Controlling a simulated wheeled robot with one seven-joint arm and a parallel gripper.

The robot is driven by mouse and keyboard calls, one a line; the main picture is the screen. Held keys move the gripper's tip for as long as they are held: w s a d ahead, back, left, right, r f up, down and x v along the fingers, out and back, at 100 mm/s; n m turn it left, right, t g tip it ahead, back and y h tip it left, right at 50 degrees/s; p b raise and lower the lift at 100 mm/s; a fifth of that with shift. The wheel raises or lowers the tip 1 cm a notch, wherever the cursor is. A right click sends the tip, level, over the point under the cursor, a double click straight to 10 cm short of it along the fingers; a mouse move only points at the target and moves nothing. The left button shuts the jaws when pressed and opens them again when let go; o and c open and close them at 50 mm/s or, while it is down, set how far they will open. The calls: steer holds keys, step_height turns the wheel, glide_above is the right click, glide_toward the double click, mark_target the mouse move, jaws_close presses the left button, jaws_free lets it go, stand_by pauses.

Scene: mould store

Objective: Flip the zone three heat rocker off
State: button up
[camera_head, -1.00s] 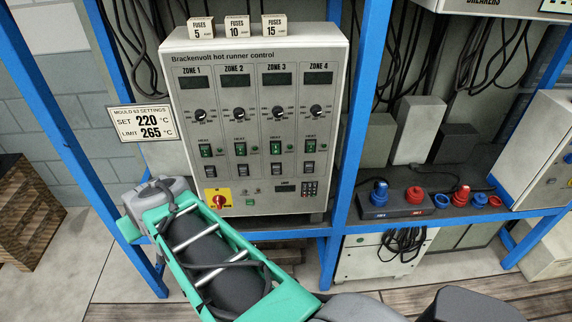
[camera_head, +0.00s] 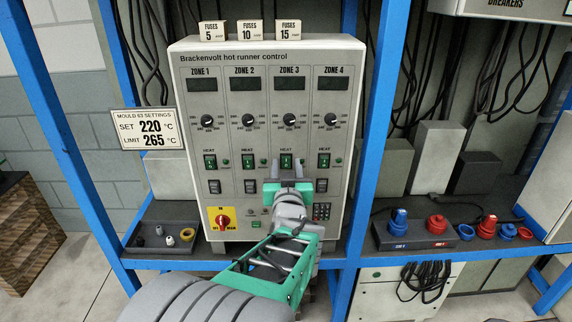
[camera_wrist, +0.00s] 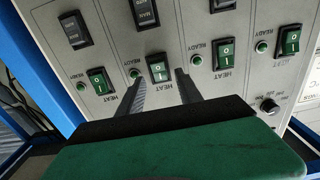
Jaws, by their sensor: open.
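In the wrist view, which is upside down, the zone three rocker (camera_wrist: 158,68) lies between my two fingertips, with space on both sides. Its I and O marks show; I cannot tell which end is pressed in. My gripper (camera_wrist: 161,78) is open and empty, close to the panel. In the head view my gripper (camera_head: 289,178) sits just below this rocker, covering the lower switches there.
Like heat rockers for zone two (camera_head: 247,160) and zone four (camera_head: 324,160) flank it closely. A red rotary switch (camera_head: 222,221) is at the lower left. A blue post (camera_head: 380,130) stands right of the box. Fuse boxes (camera_head: 250,30) stand on top.

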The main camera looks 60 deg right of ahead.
steer(key=shift+w+d, duration=0.35)
steer(key=shift+d, duration=0.2)
steer(key=shift+c, duration=0.4)
jaws_close()
